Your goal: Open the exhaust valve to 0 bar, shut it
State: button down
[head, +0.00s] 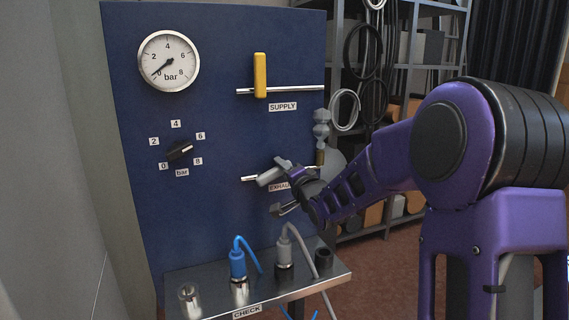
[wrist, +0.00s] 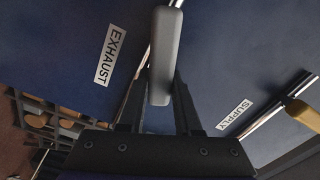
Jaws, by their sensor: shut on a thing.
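The exhaust valve's grey lever (head: 272,175) sits on the lower short pipe of the blue panel. It is tilted, roughly along the pipe but at an angle to it. My gripper (head: 283,190) is at the lever, partly hidden by its own wrist in the head view. In the wrist view the lever (wrist: 164,60) stands between the two fingers of my gripper (wrist: 160,100), which are shut on it. The EXHAUST label (wrist: 110,55) is beside it. The round pressure gauge (head: 169,61) has its needle at about 0 bar.
The yellow supply lever (head: 260,75) stands upright across its pipe above. A black regulator knob (head: 180,150) is at left. Below, a metal shelf (head: 335,279) holds blue (head: 237,263) and grey (head: 284,250) hose plugs. A storage rack stands behind at right.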

jog(key=shift+w+d+f+m+p, duration=0.1)
jog(key=shift+f+m, duration=0.25)
jog(key=shift+m, duration=0.3)
jog(key=shift+s+d+f+m+p, duration=0.15)
jog(key=shift+f+m, duration=0.15)
jog(key=shift+m, duration=0.4)
jog(key=shift+w+a+f+m+p, duration=0.15)
jog(key=shift+f+m, duration=0.2)
jog(key=shift+m, duration=0.3)
jog(key=shift+d, duration=0.1)
jog(key=c, duration=0.6)
grip_release()
jog(key=shift+f, duration=0.1)
jog(key=v, duration=1.7)
jog(key=shift+s, duration=0.2)
